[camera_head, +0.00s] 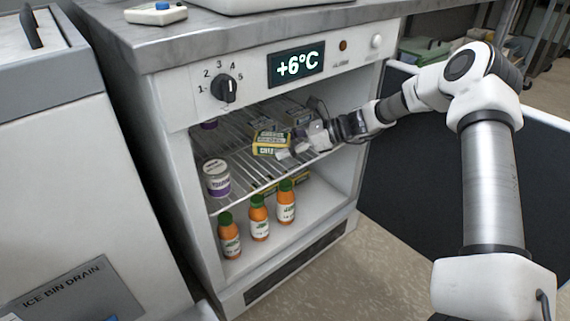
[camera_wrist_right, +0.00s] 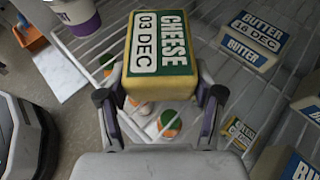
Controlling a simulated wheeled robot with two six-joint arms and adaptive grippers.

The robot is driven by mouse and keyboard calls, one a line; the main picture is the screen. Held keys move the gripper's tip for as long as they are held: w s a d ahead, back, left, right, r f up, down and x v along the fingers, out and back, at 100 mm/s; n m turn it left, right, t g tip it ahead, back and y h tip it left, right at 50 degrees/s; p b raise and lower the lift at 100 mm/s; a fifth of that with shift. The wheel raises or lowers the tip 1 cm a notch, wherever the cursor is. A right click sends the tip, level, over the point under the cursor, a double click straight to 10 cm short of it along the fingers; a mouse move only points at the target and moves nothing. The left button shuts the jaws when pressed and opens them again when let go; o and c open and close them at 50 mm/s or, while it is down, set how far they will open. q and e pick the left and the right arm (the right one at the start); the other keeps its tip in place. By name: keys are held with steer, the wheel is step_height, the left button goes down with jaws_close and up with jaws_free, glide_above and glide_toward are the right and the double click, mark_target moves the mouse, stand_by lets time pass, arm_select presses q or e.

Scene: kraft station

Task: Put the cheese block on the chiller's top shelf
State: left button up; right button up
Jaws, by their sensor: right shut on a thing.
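The cheese block (camera_head: 271,143), yellow with a green and white label, is inside the open chiller (camera_head: 175,110) at the level of its wire top shelf (camera_head: 236,152). My right gripper (camera_head: 290,151) reaches in from the right and is shut on the block. In the right wrist view the cheese block (camera_wrist_right: 158,55) sits between the two fingers of the right gripper (camera_wrist_right: 160,100), over the shelf wires. I cannot tell whether it touches the wires. My left gripper is not in view.
A white and purple tub (camera_head: 216,180) stands on the shelf at front left. Butter packs (camera_wrist_right: 252,38) lie right of the cheese in the wrist view. Several orange bottles (camera_head: 259,218) stand below. The open chiller door (camera_head: 440,150) is at right.

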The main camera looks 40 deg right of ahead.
steer(key=shift+f+b, duration=0.85)
steer(key=shift+f, duration=0.85)
steer(key=o, duration=1.5)
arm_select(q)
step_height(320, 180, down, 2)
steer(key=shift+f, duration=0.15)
arm_select(e)
steer(key=shift+r, duration=0.1)
steer(key=shift+s+d+r+p, duration=0.1)
steer(key=shift+r+p, duration=0.25)
steer(key=shift+p, duration=0.1)
steer(key=p+v, duration=0.4)
steer(key=v, duration=0.2)
steer(key=shift+d+r, duration=0.15)
steer(key=shift+r, duration=0.1)
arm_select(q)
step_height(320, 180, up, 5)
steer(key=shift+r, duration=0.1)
arm_select(e)
steer(key=shift+s+d+f, duration=0.15)
steer(key=shift+s+d, duration=0.15)
steer(key=shift+s, duration=0.05)
